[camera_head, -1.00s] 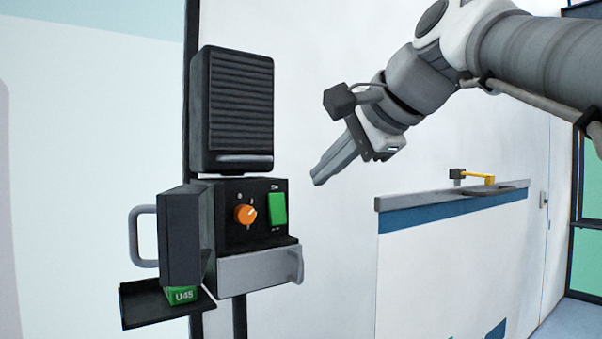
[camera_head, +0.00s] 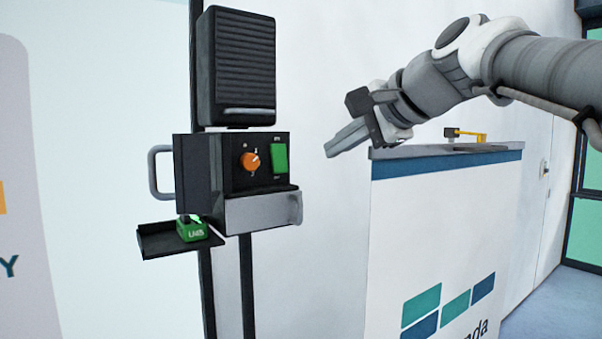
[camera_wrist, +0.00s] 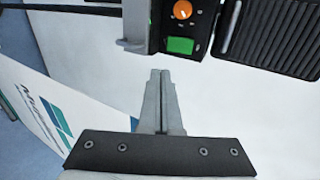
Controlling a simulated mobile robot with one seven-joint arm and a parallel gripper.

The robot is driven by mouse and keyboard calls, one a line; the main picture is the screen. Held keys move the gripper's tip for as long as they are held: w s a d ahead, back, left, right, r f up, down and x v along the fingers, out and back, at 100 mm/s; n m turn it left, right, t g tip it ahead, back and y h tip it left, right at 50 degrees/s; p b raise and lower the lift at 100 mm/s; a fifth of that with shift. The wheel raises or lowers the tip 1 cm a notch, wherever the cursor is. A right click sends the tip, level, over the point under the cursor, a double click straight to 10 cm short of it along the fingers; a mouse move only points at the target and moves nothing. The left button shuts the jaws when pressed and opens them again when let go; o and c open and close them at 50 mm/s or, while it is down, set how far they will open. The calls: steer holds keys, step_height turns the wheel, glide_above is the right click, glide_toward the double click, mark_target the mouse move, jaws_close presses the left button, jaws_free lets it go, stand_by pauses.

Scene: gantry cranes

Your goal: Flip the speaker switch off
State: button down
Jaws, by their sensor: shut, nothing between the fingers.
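A black control box (camera_head: 232,165) hangs on a dark post. Its face carries an orange knob (camera_head: 250,161) and a green rocker switch (camera_head: 279,158) to the right of the knob. A ribbed black speaker (camera_head: 236,70) is mounted above the box. In the wrist view the green switch (camera_wrist: 180,45) is at the top, with the orange knob (camera_wrist: 182,9) above it and the speaker (camera_wrist: 275,35) at the right. My gripper (camera_head: 328,151) is shut and empty, to the right of the switch and apart from it. Its shut fingers (camera_wrist: 160,74) point towards the box in the wrist view.
A grey tray or drawer (camera_head: 262,210) juts out below the box face. A black shelf (camera_head: 160,240) at lower left bears a green block (camera_head: 192,231). A grey handle (camera_head: 156,172) sticks out left. A white counter (camera_head: 440,220) stands right. Space between gripper and box looks clear.

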mark_target(285, 171)
steer(key=shift+w, duration=0.1)
steer(key=x, duration=0.4)
steer(key=p+x, duration=0.1)
steer(key=x, duration=0.4)
steer(key=p+x, duration=0.1)
steer(key=x, duration=0.3)
steer(key=shift+w+a+r, duration=0.25)
steer(key=shift+w+a, duration=0.15)
steer(key=shift+f, duration=0.1)
steer(key=b, duration=0.1)
steer(key=f+b, duration=0.1)
steer(key=b, duration=0.1)
steer(key=shift+w+a+t+y, duration=0.15)
steer(key=shift+w+t+y, duration=0.15)
steer(key=shift+r+p, duration=0.45)
steer(key=shift+r, duration=0.15)
steer(key=shift+r+p, duration=0.75)
